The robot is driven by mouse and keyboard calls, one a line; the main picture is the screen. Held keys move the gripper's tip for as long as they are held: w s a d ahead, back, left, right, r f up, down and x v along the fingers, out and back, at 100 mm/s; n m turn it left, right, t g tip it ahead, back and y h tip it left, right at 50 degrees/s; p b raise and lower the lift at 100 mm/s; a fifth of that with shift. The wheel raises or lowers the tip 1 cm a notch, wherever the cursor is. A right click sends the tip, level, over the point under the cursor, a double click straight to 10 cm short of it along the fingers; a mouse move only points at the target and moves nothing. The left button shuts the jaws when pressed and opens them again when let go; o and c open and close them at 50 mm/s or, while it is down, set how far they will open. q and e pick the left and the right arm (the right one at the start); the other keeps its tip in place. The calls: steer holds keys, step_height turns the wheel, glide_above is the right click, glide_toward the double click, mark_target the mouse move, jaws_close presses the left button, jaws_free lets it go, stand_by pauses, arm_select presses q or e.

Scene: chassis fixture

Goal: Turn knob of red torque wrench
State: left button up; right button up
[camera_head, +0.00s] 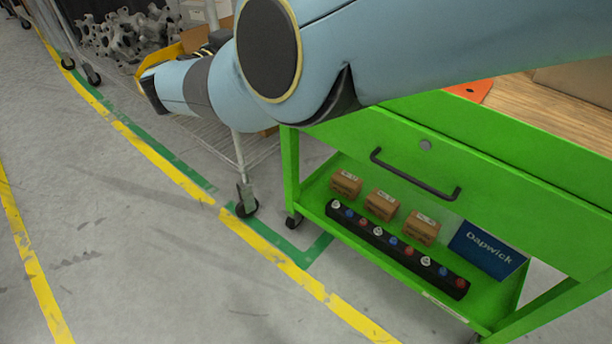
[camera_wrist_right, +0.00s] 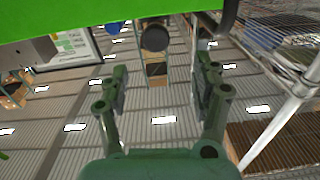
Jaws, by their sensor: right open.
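No red torque wrench can be made out for certain in either view. An orange-red flat piece (camera_head: 470,90) lies on the wooden top of the green cart (camera_head: 440,140), partly hidden by my arm in the head view. My right gripper (camera_wrist_right: 163,82) shows in the right wrist view with its two green fingers spread and nothing held between them. A dark round-ended piece (camera_wrist_right: 155,38) shows beyond the fingertips, apart from them. I cannot tell whether it is a knob. My left gripper is not in view.
The cart has a drawer with a dark handle (camera_head: 415,175). Its lower shelf carries small brown boxes (camera_head: 381,204), a black strip with coloured knobs (camera_head: 395,247) and a blue Dapwick box (camera_head: 487,250). A wire rack (camera_head: 240,165) stands behind. Floor at left is clear.

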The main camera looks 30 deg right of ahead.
steer(key=s+f+n+t+y+p, duration=0.2)
steer(key=s+f+n+t+y, duration=0.15)
steer(key=f, duration=0.55)
steer(key=s+f+n+t+y+p, duration=0.2)
steer(key=f+n+t+y, duration=0.25)
steer(key=f, duration=0.35)
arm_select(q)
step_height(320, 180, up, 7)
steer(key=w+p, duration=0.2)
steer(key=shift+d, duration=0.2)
arm_select(e)
steer(key=s+f+n+g+y, duration=0.3)
steer(key=s+f+y, duration=0.3)
steer(key=s+f, duration=0.9)
steer(key=shift+s+a+n+g+y, duration=0.35)
steer(key=shift+s+n, duration=0.25)
steer(key=shift+n, duration=0.2)
